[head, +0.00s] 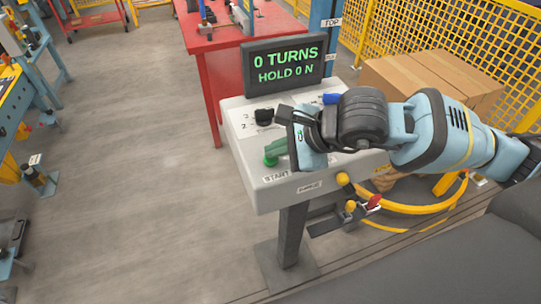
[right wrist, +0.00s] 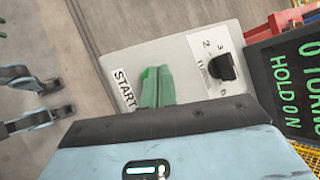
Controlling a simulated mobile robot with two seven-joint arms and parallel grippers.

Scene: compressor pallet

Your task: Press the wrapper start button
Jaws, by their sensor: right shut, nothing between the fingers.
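The wrapper's grey control box (head: 240,127) stands on a dark post. Its green start button (head: 271,161) is at the front left, above a START label. My right gripper (head: 277,147) reaches in from the right, its green fingers shut and empty at the button. In the right wrist view, the shut fingers (right wrist: 166,87) cover most of the button (right wrist: 148,75), whose brighter green edge shows beside the START label (right wrist: 124,90). I cannot tell whether they touch. The display (head: 283,63) reads 0 TURNS, HOLD 0 N.
A black knob (head: 264,116) sits behind the button, and a blue part (head: 331,98) lies farther right. A yellow knob (head: 342,179) is on the box's front. A red table (head: 210,95) and cardboard boxes (head: 430,72) stand behind.

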